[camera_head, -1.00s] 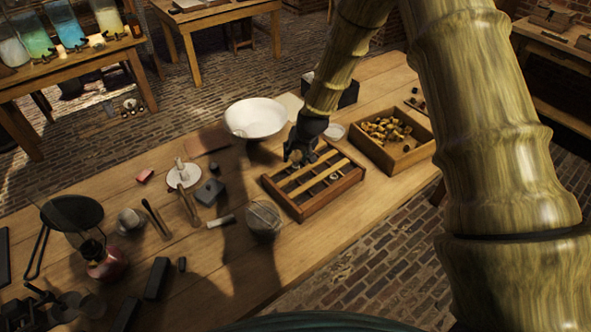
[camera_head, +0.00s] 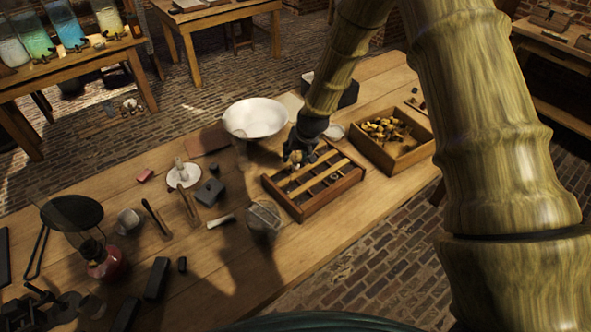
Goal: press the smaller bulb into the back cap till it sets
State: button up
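My gripper (camera_head: 301,158) is small and dark in the picture, low over the back left part of a slatted wooden rack (camera_head: 340,189). A small yellowish, brass-coloured spot (camera_head: 295,157) shows at its fingertips. I cannot tell whether this is a bulb or a cap, or whether the fingers are closed on it. A small pale round piece (camera_head: 334,177) sits between the slats toward the right. The back cap and the smaller bulb cannot be made out with certainty; my gripper hides part of the rack's back edge.
A wooden box (camera_head: 407,160) of brass-coloured pieces stands right of the rack. A white bowl (camera_head: 255,118) is behind it to the left. A glass jar (camera_head: 263,217) stands close at the rack's left front. A candle holder (camera_head: 184,176) and a lamp (camera_head: 103,262) are farther left.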

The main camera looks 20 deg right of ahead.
jog(key=o, duration=0.5)
jog(key=shift+c, duration=0.2)
jog(key=v, duration=1.2)
jog(key=shift+s, duration=0.1)
